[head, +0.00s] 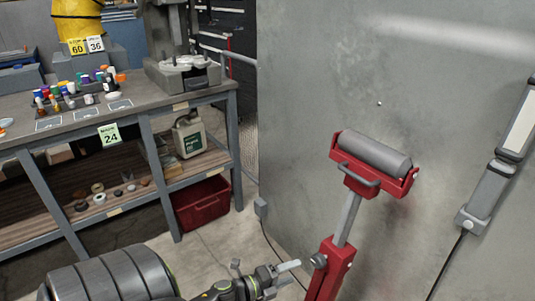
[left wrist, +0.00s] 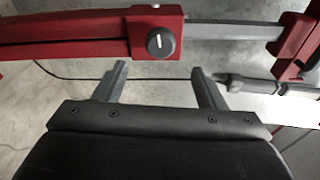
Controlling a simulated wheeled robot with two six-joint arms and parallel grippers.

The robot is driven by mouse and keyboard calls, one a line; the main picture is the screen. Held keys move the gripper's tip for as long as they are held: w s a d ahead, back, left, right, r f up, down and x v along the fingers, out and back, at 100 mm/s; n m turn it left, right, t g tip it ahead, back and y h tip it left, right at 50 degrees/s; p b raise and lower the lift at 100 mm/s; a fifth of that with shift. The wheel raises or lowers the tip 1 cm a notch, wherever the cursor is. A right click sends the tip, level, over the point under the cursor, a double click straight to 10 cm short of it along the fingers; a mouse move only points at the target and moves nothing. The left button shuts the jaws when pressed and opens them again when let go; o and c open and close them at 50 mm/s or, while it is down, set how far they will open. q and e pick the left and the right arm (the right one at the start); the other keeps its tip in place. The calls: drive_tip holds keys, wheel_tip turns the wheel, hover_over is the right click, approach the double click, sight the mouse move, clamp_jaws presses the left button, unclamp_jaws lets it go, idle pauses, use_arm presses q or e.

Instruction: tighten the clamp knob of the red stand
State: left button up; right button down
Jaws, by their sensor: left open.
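The red stand (head: 330,270) rises at the lower right of the head view, with a grey post (head: 347,218) and a roller cradle on top. Its dark round clamp knob (head: 318,260) is on the near side of the red sleeve. My left gripper (head: 293,275) is open and empty, just left of the knob. In the left wrist view its two fingers (left wrist: 158,70) point toward the knob, which appears between and beyond their tips, with no contact seen. My right gripper is not in view.
A grey wall panel (head: 300,100) stands behind the stand. A lamp (head: 500,165) with a black cable is on the right. A workbench (head: 180,98) with bottles and a lower shelf stands at left, with a red bin (head: 202,200) below.

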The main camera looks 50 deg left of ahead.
use_arm(q)
drive_tip(key=b+v, duration=0.1)
drive_tip(key=v, duration=0.5)
drive_tip(key=shift+s, duration=0.35)
